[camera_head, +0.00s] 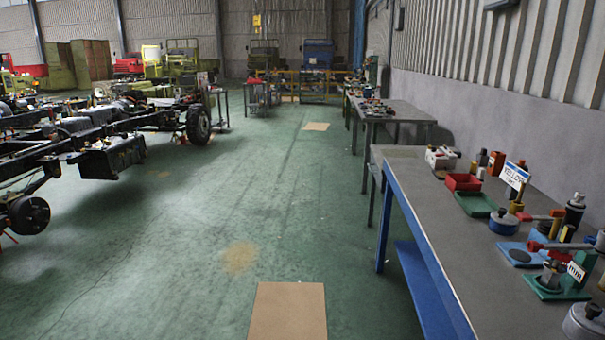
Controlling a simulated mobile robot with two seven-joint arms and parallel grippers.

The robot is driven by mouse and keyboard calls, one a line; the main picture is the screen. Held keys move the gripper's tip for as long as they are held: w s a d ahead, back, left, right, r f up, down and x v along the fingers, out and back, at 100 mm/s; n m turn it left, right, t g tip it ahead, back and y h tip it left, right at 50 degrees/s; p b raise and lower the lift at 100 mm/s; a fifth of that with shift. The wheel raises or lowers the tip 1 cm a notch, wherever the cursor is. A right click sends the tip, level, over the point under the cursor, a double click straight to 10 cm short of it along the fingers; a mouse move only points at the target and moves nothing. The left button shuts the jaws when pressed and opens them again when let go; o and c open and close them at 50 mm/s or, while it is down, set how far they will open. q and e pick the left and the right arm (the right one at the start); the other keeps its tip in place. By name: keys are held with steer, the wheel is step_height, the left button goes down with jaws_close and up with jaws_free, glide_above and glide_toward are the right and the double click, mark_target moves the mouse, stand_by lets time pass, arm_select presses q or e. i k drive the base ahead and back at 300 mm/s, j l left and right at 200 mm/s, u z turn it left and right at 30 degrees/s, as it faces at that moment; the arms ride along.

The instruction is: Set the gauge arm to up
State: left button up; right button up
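A device with a green base (548,286) and a small white plate marked "mm" (576,271) stands near the right edge of the workbench; it looks like the gauge. A red arm (556,247) with a rounded end lies roughly level, reaching left from this device. A second red bar (538,217) lies level farther back, beside a blue round pot (503,223); I cannot tell for certain which one is the gauge arm. Neither of my grippers is in view.
The grey workbench (437,213) with a blue frame runs along the right wall. It holds a red tray (463,182), a green tray (475,204), a sign (514,176) and a dark can (574,209). The green floor is open to the left; a vehicle chassis (105,150) stands beyond.

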mark_target(532, 247)
steer(key=z, duration=1.35)
